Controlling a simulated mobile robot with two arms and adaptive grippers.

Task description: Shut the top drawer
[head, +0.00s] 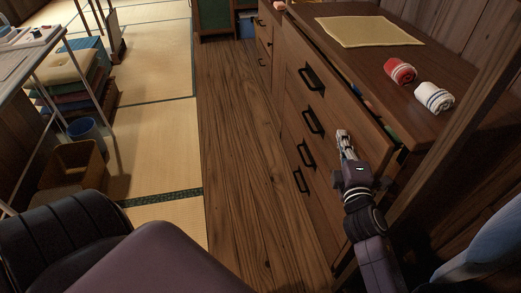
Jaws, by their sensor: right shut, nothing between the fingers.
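The wooden chest stands at the right with several drawers, each with a black handle. Its top drawer (334,97) is partly open: a narrow gap shows between its front and the chest top, with coloured contents inside. My right gripper (342,134) is shut and empty. It is in front of the chest, near the right part of the top drawer's front and right of its handle (312,78). I cannot tell whether it touches the front. My left gripper is not in view.
On the chest top (440,65) lie a yellow cloth (369,31), a red rolled towel (400,71) and a white one (434,97). A wooden post (470,119) rises at the right. A basket (75,166) and blue bin (86,131) stand left. The wooden floor before the chest is clear.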

